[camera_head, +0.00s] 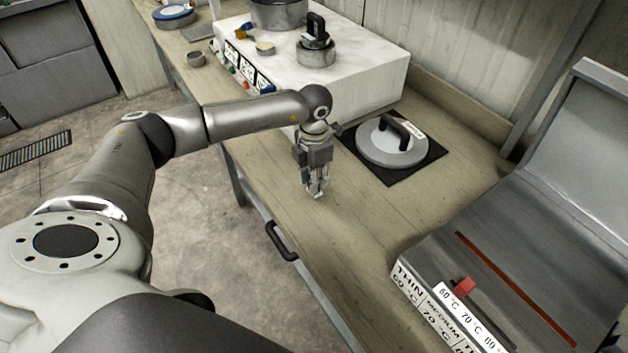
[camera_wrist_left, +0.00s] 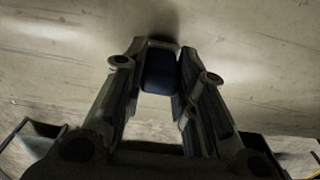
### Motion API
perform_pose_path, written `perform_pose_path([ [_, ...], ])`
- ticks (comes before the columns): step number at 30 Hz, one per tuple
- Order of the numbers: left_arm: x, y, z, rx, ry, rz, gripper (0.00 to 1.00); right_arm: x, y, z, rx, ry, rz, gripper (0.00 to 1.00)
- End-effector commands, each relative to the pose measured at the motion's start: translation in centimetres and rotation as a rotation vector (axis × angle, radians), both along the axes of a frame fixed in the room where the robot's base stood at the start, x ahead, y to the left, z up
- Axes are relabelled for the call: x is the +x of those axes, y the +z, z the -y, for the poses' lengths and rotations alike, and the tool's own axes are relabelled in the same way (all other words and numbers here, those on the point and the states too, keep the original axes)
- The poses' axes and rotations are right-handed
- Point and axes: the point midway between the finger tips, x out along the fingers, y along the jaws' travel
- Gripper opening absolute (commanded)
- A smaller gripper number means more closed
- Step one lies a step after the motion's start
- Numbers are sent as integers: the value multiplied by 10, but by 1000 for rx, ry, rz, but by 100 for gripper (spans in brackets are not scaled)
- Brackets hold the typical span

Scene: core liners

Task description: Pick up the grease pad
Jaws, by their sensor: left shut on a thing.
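My left gripper (camera_head: 316,188) points down close above the wooden bench top in the head view, to the left of the round grey weight. In the left wrist view the two fingers of the left gripper (camera_wrist_left: 161,65) are shut on a small dark blue block, the likely grease pad (camera_wrist_left: 160,72). The pad sits between the fingertips. In the head view the fingers hide it. I cannot tell whether it touches the bench. My right gripper is not in view.
A round grey weight (camera_head: 378,147) with a black handle stands on a black mat (camera_head: 429,163). A white box (camera_head: 351,82) with pots on top is behind. A grey machine with temperature labels (camera_head: 470,250) stands at right. Bench (camera_head: 345,240) is clear in front.

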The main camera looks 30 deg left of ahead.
Motion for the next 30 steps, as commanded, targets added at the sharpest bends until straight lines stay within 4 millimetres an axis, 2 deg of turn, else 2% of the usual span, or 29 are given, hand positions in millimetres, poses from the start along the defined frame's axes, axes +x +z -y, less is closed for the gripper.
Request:
perform_pose_path([
  [5, 1, 14, 0, 0, 0, 6, 10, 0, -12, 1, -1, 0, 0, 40],
  [8, -2, 31, 2, -1, -3, 4, 10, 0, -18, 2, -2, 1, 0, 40],
  [17, -44, 89, 35, 0, -7, 7, 10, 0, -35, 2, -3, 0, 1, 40],
  [24, -83, 110, 65, -1, -6, 4, 10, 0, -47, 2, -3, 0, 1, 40],
  [30, -104, 123, 80, 0, -2, 3, 10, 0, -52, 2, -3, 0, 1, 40],
])
